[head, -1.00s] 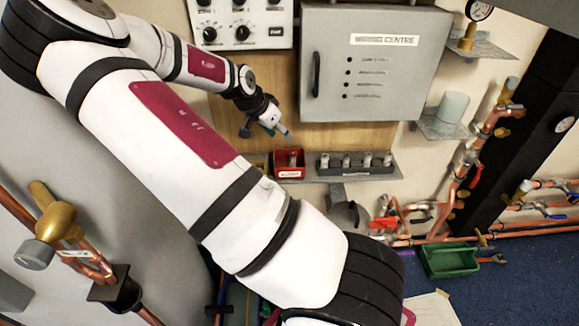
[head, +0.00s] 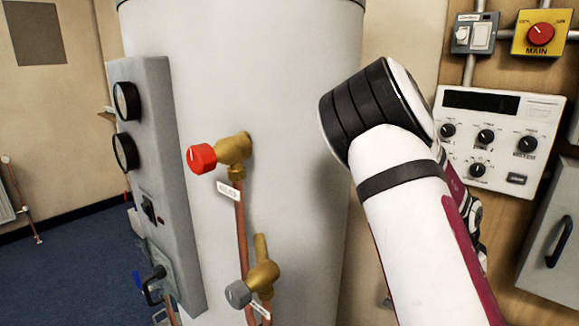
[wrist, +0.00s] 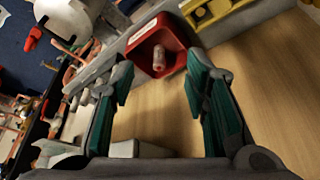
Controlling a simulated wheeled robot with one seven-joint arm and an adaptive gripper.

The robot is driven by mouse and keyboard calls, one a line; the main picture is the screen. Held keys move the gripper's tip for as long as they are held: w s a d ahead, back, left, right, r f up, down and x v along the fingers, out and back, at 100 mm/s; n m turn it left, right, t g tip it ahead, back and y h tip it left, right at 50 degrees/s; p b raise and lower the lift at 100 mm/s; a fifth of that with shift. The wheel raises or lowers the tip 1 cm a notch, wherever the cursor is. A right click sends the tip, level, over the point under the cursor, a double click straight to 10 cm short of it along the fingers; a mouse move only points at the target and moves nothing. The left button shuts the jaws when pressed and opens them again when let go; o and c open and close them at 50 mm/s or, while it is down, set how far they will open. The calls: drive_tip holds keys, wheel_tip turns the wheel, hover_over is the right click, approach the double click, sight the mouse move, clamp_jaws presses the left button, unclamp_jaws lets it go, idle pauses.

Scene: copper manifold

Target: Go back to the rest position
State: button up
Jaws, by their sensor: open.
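My gripper (wrist: 160,97) is open in the wrist view, its two green-padded fingers apart with nothing between them. The gripper is apart from the bin. In the head view my arm fills the right middle, and the gripper itself is out of sight there.
In the head view a large grey tank (head: 300,120) stands left of my arm, with a red-knobbed valve (head: 203,158) and a lower brass valve (head: 262,278) protruding. A control panel (head: 490,140) and grey cabinet (head: 555,245) are at right. Blue floor (head: 70,270) is open at left.

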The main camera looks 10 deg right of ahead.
drive_tip(key=s+a+r+n+t+y, duration=0.1)
drive_tip(key=s+a+r+n+y, duration=0.2)
drive_tip(key=a, duration=0.4)
drive_tip(key=a+r+n+y, duration=0.1)
drive_tip(key=a+r+n, duration=0.1)
drive_tip(key=a+r, duration=0.4)
drive_tip(key=s+a+r+n+t+y, duration=0.1)
drive_tip(key=s+a+r+n+y, duration=0.15)
drive_tip(key=a, duration=0.55)
drive_tip(key=s+a+r+n+t+h, duration=0.1)
drive_tip(key=s+a+r+n, duration=0.3)
drive_tip(key=s, duration=0.3)
drive_tip(key=s+a+r+n+t+h+p, duration=0.1)
drive_tip(key=s+a+r+n, duration=0.3)
drive_tip(key=s+r+n, duration=0.2)
drive_tip(key=shift+s+a, duration=0.25)
drive_tip(key=shift+s, duration=0.75)
drive_tip(key=shift+r, duration=0.1)
